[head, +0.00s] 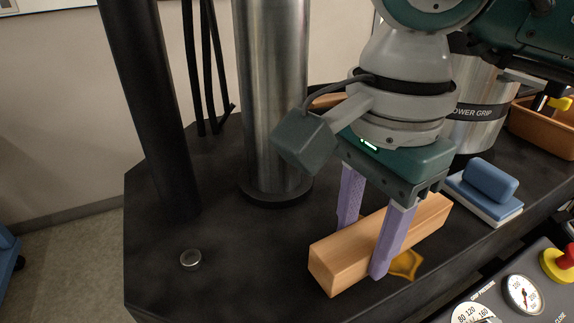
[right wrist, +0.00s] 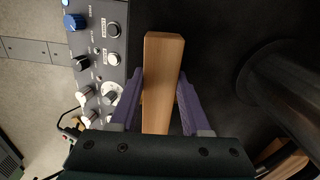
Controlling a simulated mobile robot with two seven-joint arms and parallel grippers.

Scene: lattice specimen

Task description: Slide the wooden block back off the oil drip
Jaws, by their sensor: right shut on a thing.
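The wooden block (head: 340,262) lies on the black table in the head view, running from lower left to upper right. My right gripper (head: 366,250) is shut on it, with one purple finger on each long side. The right wrist view shows the block (right wrist: 161,75) lengthwise between both fingers (right wrist: 160,105). The oil drip (head: 405,264) is an amber patch on the table at the block's near right side, next to the front finger. Part of it may be hidden under the block; I cannot tell. My left gripper is not in view.
A steel column (head: 272,100) stands behind the block. A blue-topped pad (head: 488,183) sits at right. A gauge panel (head: 500,300) is at the front right. The table's left area (head: 225,235) is mostly clear.

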